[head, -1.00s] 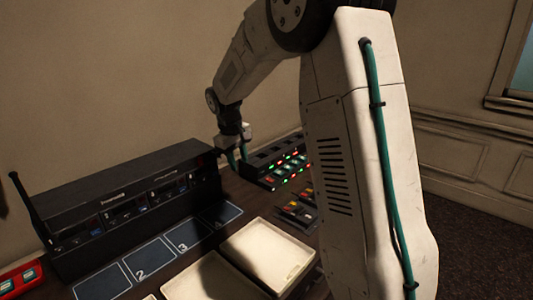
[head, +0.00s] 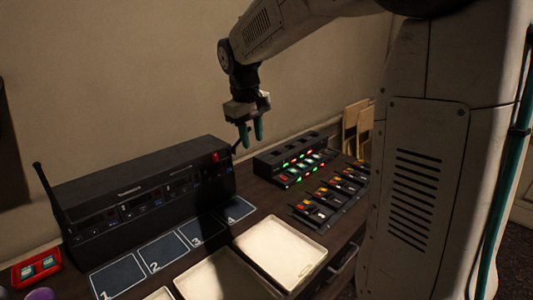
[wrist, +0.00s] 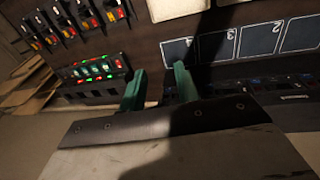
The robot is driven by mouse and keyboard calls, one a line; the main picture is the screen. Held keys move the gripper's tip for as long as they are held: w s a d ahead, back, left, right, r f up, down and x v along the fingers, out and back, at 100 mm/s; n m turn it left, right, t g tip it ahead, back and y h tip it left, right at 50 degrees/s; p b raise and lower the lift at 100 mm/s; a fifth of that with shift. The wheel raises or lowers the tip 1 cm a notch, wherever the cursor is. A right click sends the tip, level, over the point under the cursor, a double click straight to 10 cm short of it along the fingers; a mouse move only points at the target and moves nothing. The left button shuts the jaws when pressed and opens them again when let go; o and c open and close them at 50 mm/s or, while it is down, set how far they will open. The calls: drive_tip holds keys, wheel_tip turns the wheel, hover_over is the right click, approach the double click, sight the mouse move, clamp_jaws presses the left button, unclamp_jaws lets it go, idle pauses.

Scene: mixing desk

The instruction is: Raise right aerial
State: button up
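A long black receiver unit (head: 140,200) stands on the desk against the wall in the head view. Its left aerial (head: 50,195) stands up, tilted, at its left end. The right aerial is not clearly seen; only a small dark piece shows at the unit's right end, close to my fingers. My gripper (head: 252,140) points down just right of that end. Its two teal fingers are apart with nothing between them. In the wrist view my gripper (wrist: 159,86) also shows open and empty, and the unit (wrist: 265,82) is partly hidden behind my gripper body.
A black box with lit buttons (head: 275,170) stands right of the unit. Several switch modules (head: 330,200) lie in front of it. Numbered pads (head: 163,251) and cream trays (head: 322,255) lie before the unit. A red box (head: 37,268) is at far left.

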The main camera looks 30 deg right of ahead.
drive_tip(key=s+a, duration=0.2)
drive_tip(key=s, duration=0.5)
drive_tip(key=s+a+r, duration=0.1)
drive_tip(key=s+a, duration=0.1)
drive_tip(key=s, duration=0.4)
drive_tip(key=shift+s+a+r+m+y, duration=0.25)
drive_tip(key=shift+s+r+m+y, duration=0.05)
drive_tip(key=shift+s+m+y, duration=0.1)
